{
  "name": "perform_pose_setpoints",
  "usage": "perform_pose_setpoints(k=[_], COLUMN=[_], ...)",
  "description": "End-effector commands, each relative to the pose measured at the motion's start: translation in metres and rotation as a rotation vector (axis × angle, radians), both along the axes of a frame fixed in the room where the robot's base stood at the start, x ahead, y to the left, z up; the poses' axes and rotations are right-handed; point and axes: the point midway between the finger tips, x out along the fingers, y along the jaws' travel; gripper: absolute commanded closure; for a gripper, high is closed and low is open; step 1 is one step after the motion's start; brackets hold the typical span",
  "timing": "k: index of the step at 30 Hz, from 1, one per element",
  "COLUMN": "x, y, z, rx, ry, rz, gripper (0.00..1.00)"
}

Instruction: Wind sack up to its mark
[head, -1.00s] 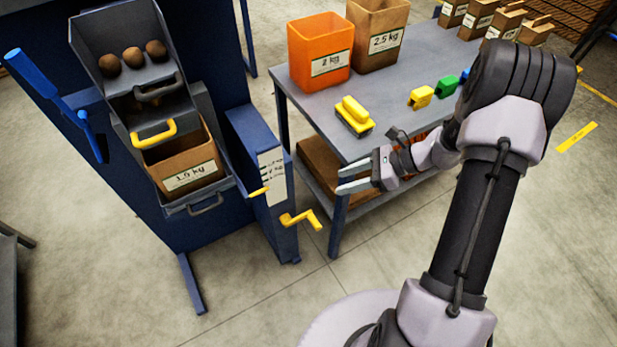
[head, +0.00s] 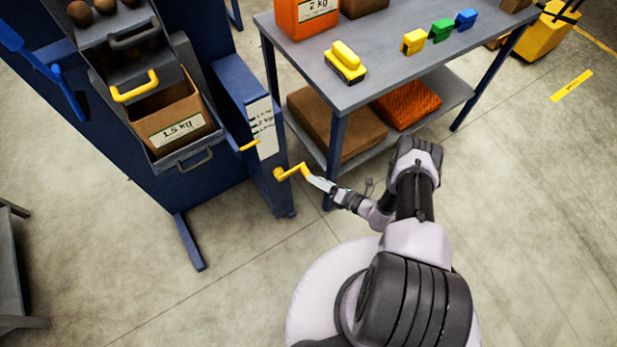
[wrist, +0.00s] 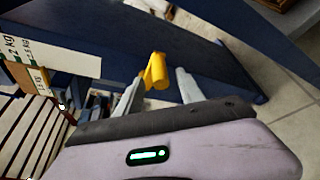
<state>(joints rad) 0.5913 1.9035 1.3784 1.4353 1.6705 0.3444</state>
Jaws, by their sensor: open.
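The yellow crank (head: 290,172) sticks out from the post below. My gripper (head: 318,184) is at the crank's handle end. In the wrist view my open fingers (wrist: 158,92) stand either side of the crank handle (wrist: 157,72), with gaps visible.
A grey table (head: 390,50) stands behind, with an orange 2 kg sack (head: 305,14) and yellow, green and blue clips. Its lower shelf holds brown and orange stacks. A blue foot (head: 190,243) of the machine juts forward.

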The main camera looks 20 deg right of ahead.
Motion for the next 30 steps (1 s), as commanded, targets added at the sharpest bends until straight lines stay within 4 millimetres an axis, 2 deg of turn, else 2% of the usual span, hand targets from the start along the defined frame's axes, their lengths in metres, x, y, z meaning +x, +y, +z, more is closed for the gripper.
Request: perform_pose_setpoints(k=[3,7,18,25,30], x=[0.019,0.033,0.039,0.039,0.039], y=[0.015,0.025,0.029,0.029,0.029], z=[-0.008,-0.011,-0.011,-0.011,-0.011], rx=[0.000,-0.001,0.000,0.000,0.000], ry=[-0.001,-0.001,0.001,0.001,0.001], rz=[0.005,0.003,0.001,0.001,0.001], gripper=[0.55,0.55,0.55,1.00,1.00])
